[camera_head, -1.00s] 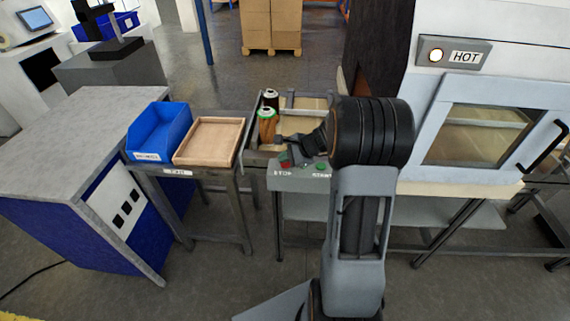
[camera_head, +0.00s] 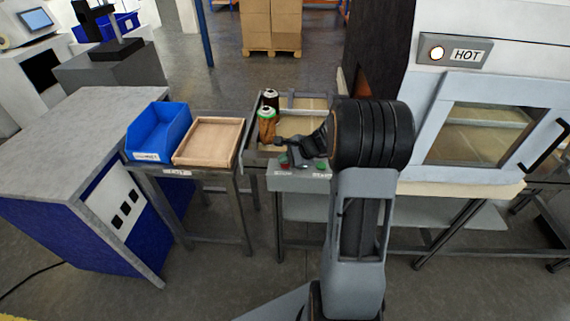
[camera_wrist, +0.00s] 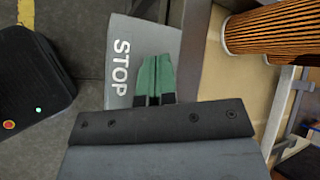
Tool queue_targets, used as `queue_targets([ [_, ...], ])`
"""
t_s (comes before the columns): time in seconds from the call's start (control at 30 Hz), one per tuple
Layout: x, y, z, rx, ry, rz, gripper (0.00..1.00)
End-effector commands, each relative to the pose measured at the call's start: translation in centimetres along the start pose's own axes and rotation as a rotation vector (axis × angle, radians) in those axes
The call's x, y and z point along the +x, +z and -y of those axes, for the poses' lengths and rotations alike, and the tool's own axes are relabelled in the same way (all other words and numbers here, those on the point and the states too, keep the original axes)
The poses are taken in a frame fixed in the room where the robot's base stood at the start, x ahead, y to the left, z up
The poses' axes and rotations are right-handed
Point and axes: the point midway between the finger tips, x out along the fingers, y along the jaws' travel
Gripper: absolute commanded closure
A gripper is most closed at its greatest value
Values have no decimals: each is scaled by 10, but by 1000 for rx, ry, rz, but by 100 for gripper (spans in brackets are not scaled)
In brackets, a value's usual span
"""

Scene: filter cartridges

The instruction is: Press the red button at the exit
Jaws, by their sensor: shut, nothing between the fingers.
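The grey control panel (camera_head: 300,175) stands at the front of the conveyor's exit end. A small red patch, the red button (camera_head: 284,161), shows at its left end beside my dark wrist. The STOP label (camera_wrist: 121,65) shows on the panel in the wrist view, but no red button shows there; my gripper may hide it. My gripper (camera_wrist: 154,80) is shut and empty, its green fingertips together over the panel just right of the STOP label. I cannot tell whether they touch the button. A green button (camera_head: 322,162) sits at the panel's right.
Two filter cartridges (camera_head: 267,124) stand on the conveyor behind the panel, close to my wrist; pleated orange sides show in the wrist view (camera_wrist: 275,30). A wooden tray (camera_head: 208,162) and a blue bin (camera_head: 157,155) are left. The oven (camera_head: 480,120) is right.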

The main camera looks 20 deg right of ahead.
Motion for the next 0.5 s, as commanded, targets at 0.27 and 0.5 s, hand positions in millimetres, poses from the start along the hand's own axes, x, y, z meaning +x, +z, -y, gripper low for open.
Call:
queue_targets([
  [0.27, -2, 2, 1, 1, 1, 0, 100],
  [0.5, -10, 7, 7, 0, 0, 0, 100],
])
